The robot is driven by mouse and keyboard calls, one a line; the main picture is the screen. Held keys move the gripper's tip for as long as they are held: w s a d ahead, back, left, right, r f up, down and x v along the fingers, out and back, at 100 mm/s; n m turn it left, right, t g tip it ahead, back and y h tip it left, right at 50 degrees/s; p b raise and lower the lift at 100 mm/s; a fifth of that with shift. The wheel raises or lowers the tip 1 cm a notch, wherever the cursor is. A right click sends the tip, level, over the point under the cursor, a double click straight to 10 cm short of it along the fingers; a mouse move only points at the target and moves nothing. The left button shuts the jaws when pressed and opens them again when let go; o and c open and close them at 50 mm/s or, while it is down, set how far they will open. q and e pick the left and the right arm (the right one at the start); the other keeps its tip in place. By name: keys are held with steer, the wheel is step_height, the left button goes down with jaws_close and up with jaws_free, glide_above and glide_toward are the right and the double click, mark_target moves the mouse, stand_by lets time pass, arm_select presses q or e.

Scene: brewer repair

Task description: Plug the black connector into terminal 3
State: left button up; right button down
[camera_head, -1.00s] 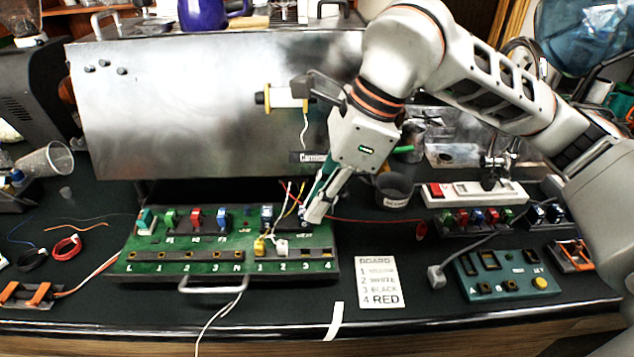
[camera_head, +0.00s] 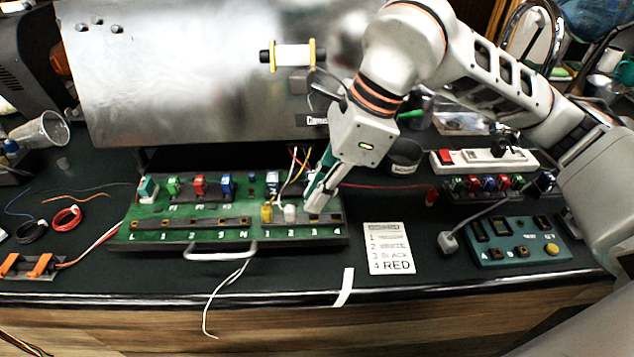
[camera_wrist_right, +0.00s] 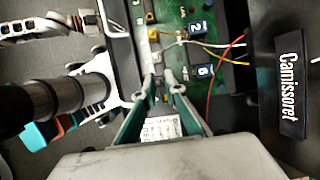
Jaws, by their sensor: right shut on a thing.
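The green terminal board (camera_head: 160,222) lies on the bench, with terminals 1 to 4 along its front right edge. A yellow connector (camera_head: 267,214) stands at terminal 1 and a white connector (camera_head: 290,213) at terminal 2. My right gripper (camera_head: 313,208) is over terminal 3, just right of the white connector. In the right wrist view its fingertips (camera_wrist_right: 159,78) are close together on a small dark piece, taken as the black connector. The fingers hide most of it, and I cannot tell whether it is seated in the socket. My left gripper is not in view.
A label card (camera_head: 390,249) listing 3 as black lies right of the board. A teal board (camera_head: 515,250) and a white power strip (camera_head: 480,160) stand further right. The large metal machine (camera_head: 190,75) rises behind. Loose wires cross behind my gripper.

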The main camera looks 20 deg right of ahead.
steer(key=shift+f+b, duration=0.35)
steer(key=shift+f, duration=0.6)
steer(key=shift+r, duration=0.25)
steer(key=shift+f, duration=0.15)
steer(key=shift+f+b, duration=0.6)
steer(key=shift+f, duration=0.05)
stand_by(1.7)
steer(key=c, duration=2)
jaws_free()
